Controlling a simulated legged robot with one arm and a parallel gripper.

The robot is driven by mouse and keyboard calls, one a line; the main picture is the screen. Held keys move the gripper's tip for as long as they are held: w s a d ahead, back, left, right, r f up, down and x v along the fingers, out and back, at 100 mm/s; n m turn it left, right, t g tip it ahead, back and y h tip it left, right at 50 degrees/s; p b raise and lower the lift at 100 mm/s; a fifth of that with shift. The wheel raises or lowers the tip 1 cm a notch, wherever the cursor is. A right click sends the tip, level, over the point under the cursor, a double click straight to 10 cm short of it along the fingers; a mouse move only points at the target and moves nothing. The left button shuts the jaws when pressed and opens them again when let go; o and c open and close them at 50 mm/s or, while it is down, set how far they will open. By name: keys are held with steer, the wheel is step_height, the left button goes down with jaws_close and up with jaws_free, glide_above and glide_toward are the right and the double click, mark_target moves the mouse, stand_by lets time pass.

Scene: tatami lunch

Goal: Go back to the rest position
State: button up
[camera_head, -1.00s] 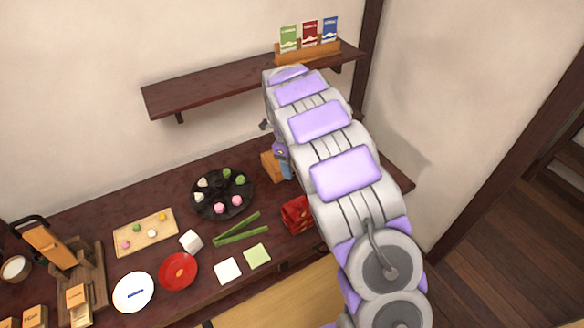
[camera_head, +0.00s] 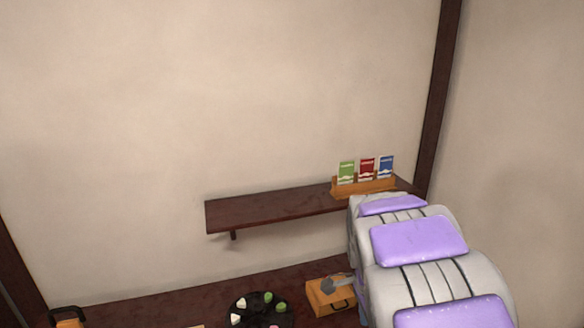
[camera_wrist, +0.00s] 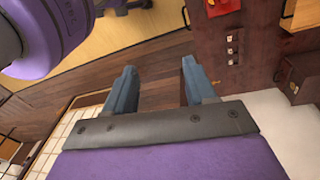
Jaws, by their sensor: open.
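My gripper (camera_wrist: 157,82) shows in the wrist view with its two blue-grey fingers apart and nothing between them. It hangs over dark wooden floor, to the left of a dark reddish wooden furniture side (camera_wrist: 248,70). In the head view my arm covers the lower right, and the gripper's fingers are hidden there.
A wall shelf (camera_head: 265,209) holds an orange rack (camera_head: 350,190) with green, red and blue packets. Below, the dark counter (camera_head: 180,304) bears a black round plate (camera_head: 246,303) with sweets and a small wooden box (camera_head: 330,297). A red object (camera_wrist: 222,7) shows in the wrist view.

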steer(key=s+a+r+n+y, duration=0.1)
steer(key=s+a+n, duration=0.2)
steer(key=s+n, duration=1.3)
steer(key=s, duration=1.2)
steer(key=shift+r+n+g, duration=0.2)
steer(key=shift+n+g, duration=0.1)
